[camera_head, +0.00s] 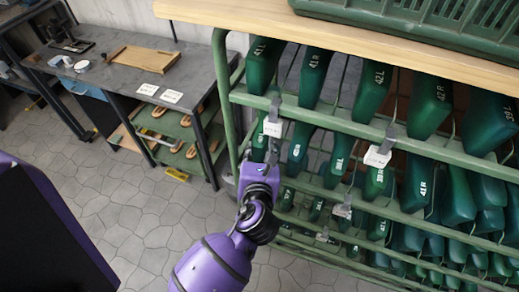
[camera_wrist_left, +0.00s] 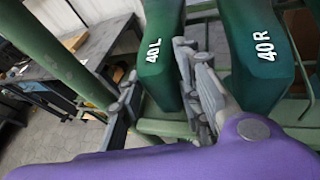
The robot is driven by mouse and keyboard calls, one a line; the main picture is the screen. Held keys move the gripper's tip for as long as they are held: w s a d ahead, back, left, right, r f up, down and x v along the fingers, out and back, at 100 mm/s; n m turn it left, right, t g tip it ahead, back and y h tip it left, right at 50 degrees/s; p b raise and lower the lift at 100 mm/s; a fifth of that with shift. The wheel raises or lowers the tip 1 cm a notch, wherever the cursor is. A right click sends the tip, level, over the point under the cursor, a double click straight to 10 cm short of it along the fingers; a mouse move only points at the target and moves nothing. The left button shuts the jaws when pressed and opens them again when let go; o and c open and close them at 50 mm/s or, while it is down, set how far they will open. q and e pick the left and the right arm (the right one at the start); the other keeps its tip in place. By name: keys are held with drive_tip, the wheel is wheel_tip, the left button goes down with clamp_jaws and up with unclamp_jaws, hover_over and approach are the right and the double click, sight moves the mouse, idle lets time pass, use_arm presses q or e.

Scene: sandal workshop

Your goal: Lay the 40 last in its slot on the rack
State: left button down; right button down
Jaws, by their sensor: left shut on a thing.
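The green last marked 40 L (camera_wrist_left: 162,45) stands between the two fingers of my left gripper (camera_wrist_left: 155,95) in the left wrist view. The gripper is shut on it. In the head view my left gripper (camera_head: 260,163) is at the left end of the green rack's (camera_head: 222,95) second row, and the held last (camera_head: 258,146) shows just above it, partly hidden. A green last marked 40 R (camera_wrist_left: 262,45) hangs close to the right of the gripper. A green rack rail passes by the 40 L last's lower end. Whether the last rests on the rack is unclear. My right gripper is not in view.
The rack holds several other green lasts, with white tags (camera_head: 377,157) on its rails. A wooden top (camera_head: 370,40) carries a green crate (camera_head: 420,22). A grey workbench (camera_head: 105,68) stands at the left. Paved floor (camera_head: 125,215) lies open between.

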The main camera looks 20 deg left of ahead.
use_arm(q)
drive_tip(key=shift+f, duration=0.2)
idle(0.4)
drive_tip(key=c, duration=1.2)
unclamp_jaws()
drive_tip(key=shift+f, duration=0.15)
drive_tip(key=shift+s, duration=0.1)
drive_tip(key=v, duration=1.2)
